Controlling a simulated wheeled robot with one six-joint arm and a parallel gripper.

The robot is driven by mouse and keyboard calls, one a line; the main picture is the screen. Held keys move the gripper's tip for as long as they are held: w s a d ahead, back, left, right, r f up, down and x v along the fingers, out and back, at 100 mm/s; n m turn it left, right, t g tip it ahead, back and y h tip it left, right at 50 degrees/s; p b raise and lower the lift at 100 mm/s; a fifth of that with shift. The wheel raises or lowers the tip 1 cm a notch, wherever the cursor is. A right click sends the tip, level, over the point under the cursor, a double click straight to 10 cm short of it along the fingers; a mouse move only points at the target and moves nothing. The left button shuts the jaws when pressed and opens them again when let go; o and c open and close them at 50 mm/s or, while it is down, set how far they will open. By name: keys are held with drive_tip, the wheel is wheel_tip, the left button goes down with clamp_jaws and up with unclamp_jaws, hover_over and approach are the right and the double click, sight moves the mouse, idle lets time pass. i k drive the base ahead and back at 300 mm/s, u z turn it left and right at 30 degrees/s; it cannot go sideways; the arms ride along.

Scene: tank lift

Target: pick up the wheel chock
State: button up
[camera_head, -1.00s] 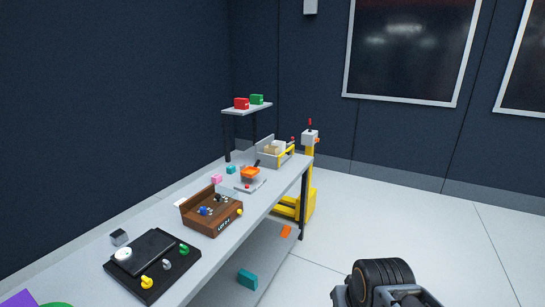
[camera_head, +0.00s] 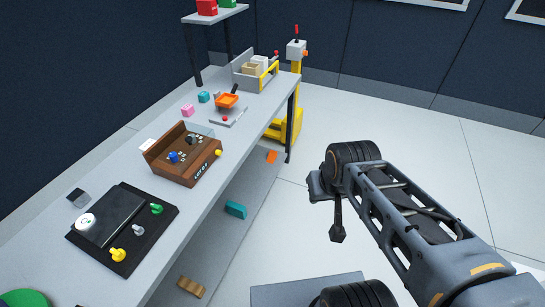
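No thing in view can be told for certain as the wheel chock. A small orange piece (camera_head: 272,156) lies on the lower shelf under the bench, near its far end; it could be the chock, but its shape is too small to tell. A teal block (camera_head: 236,210) and a ridged tan-yellow piece (camera_head: 191,287) lie nearer on the same shelf. My arm is raised at the right. A dark end part that looks like my gripper (camera_head: 337,234) hangs below its elbow, over the floor right of the bench, apart from these pieces. Its fingers cannot be made out.
The grey bench (camera_head: 222,165) carries a wooden box (camera_head: 185,160), a black panel with knobs (camera_head: 122,228), an orange-topped scale (camera_head: 228,104) and a grey tray (camera_head: 245,80). A yellow lift (camera_head: 287,124) stands behind its far end. The floor (camera_head: 430,140) at right is clear.

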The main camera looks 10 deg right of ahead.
sight(272, 154)
drive_tip(key=z, duration=1.15)
drive_tip(key=i, duration=3.7)
drive_tip(key=u, duration=3.9)
